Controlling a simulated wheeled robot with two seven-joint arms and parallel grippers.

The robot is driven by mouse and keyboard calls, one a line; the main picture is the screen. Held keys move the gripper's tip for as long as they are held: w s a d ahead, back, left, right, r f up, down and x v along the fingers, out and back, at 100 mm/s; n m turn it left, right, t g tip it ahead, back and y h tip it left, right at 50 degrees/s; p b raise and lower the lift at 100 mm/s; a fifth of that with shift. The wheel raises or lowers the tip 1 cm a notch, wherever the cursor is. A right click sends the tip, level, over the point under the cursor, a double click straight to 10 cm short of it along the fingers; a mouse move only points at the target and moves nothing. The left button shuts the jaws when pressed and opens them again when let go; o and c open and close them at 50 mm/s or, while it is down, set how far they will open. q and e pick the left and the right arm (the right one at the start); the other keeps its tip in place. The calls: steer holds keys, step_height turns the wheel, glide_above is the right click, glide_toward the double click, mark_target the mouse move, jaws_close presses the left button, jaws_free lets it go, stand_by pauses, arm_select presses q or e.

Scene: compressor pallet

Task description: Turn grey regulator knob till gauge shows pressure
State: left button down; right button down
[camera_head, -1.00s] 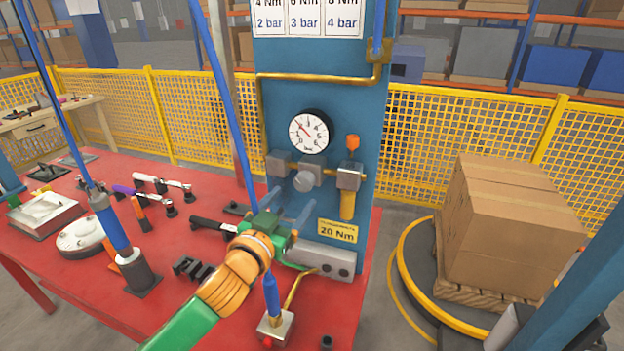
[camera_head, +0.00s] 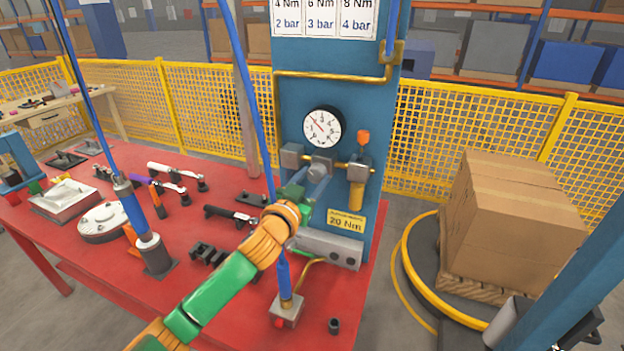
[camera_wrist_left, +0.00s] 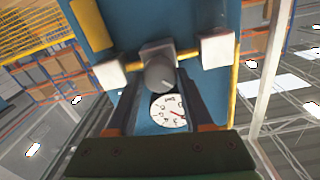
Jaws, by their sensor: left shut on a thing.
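The grey regulator knob (camera_head: 320,165) sticks out of the grey regulator body below the gauge on the blue column. My left gripper (camera_head: 313,182) reaches up to it from the lower left, with its fingers shut on it. In the left wrist view the knob (camera_wrist_left: 160,75) is between the two fingers of my left gripper (camera_wrist_left: 161,88). The round white gauge (camera_head: 323,127) is unobstructed in the head view, its red needle pointing up and left, off the bottom of the scale. It shows upside down in the wrist view (camera_wrist_left: 168,111). My right gripper is not in view.
A fitting with an orange top and yellow bowl (camera_head: 357,190) stands right of the regulator. A grey block (camera_head: 330,248) and a blue upright tool (camera_head: 284,280) are below my arm. Several tools lie on the red table (camera_head: 110,255). Cartons (camera_head: 515,215) stand at right.

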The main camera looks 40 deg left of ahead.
arm_select(q)
steer(key=shift+m, duration=0.4)
steer(key=m+p, duration=0.2)
steer(key=shift+r+m, duration=0.15)
steer(key=shift+m, duration=0.25)
steer(key=m+p, duration=0.2)
steer(key=m, duration=0.3)
steer(key=shift+p, duration=0.3)
steer(key=m+p, duration=0.1)
steer(key=m, duration=0.3)
steer(key=shift+m+p, duration=0.35)
steer(key=shift+m, duration=0.05)
steer(key=shift+m+y+p, duration=0.3)
steer(key=shift+m+p, duration=0.15)
steer(key=shift+m, duration=1.45)
steer(key=shift+r+m, duration=0.1)
steer(key=shift+m, duration=0.2)
steer(key=shift+c, duration=1.8)
jaws_free()
steer(key=shift+o, duration=0.3)
steer(key=shift+w+g, duration=0.15)
steer(key=shift+g, duration=0.15)
steer(key=shift+f, duration=0.2)
